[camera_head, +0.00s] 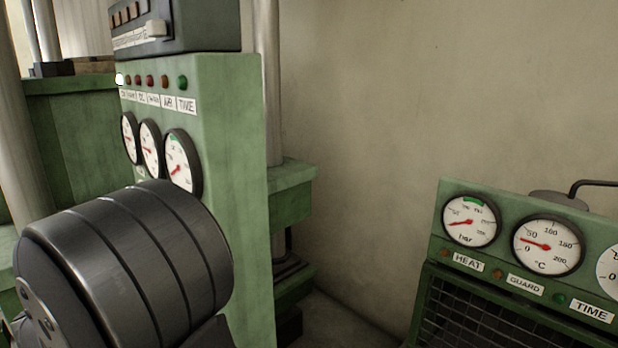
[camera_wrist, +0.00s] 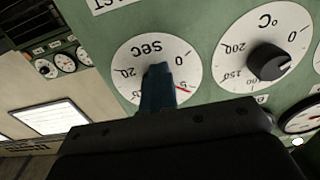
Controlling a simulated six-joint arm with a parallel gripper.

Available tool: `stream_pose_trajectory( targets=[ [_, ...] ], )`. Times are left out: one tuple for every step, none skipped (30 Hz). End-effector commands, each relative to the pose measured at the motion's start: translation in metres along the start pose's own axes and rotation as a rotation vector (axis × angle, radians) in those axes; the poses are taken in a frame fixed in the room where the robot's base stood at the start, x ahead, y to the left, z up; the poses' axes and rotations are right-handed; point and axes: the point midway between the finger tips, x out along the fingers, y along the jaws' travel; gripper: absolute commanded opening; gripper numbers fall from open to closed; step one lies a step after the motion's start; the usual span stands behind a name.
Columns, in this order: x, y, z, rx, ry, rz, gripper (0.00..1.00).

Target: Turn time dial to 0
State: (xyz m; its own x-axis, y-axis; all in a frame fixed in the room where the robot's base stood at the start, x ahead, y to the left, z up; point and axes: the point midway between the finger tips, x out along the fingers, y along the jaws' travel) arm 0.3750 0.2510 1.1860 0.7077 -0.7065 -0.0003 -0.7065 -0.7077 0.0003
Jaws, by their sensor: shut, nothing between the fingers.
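The time dial (camera_wrist: 128,88) is a white round face marked "sec" on a green panel in the wrist view, where the picture is tilted. Its 0 is at the upper right and its 20 at the left. The gripper does not show in the head view.
A °C dial (camera_wrist: 245,75) with a black knob (camera_wrist: 268,62) sits right beside it. In the head view, a green cabinet (camera_head: 235,170) carries small gauges and lamps. A green panel with gauges (camera_head: 470,222) stands at the right. Bare wall (camera_head: 420,90) lies between.

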Motion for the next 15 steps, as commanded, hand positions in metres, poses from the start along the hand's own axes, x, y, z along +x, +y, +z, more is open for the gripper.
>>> stream_pose_trajectory(
  targets=[
    [0.0,0.001,-0.001,0.001,0.001,0.001,0.0],
    [0.0,0.001,0.0,0.001,0.001,0.001,0.0],
    [0.0,0.002,0.0,0.001,0.001,0.001,0.0],
    [0.0,0.003,0.0,0.001,0.001,0.001,0.0],
    [0.0,0.003,0.0,0.001,0.001,0.001,0.0],
    [0.0,0.004,0.001,0.001,0.001,0.001,0.0],
    [0.0,0.005,0.001,0.001,0.001,0.001,0.0],
    [0.0,0.006,0.001,0.001,0.001,0.001,0.0],
    [0.0,0.007,0.001,0.0,0.001,0.001,0.0],
    [0.0,0.008,0.002,0.0,0.001,0.001,0.0],
    [0.0,0.009,0.002,0.0,0.001,0.001,0.0],
    [0.0,0.01,0.002,0.0,0.001,0.001,0.0],
    [0.0,0.011,0.002,0.0,0.001,0.001,0.0],
    [0.0,0.012,0.002,0.0,0.0,0.001,0.0],
    [0.0,0.013,0.002,0.0,0.0,0.001,0.0]
  ],
)
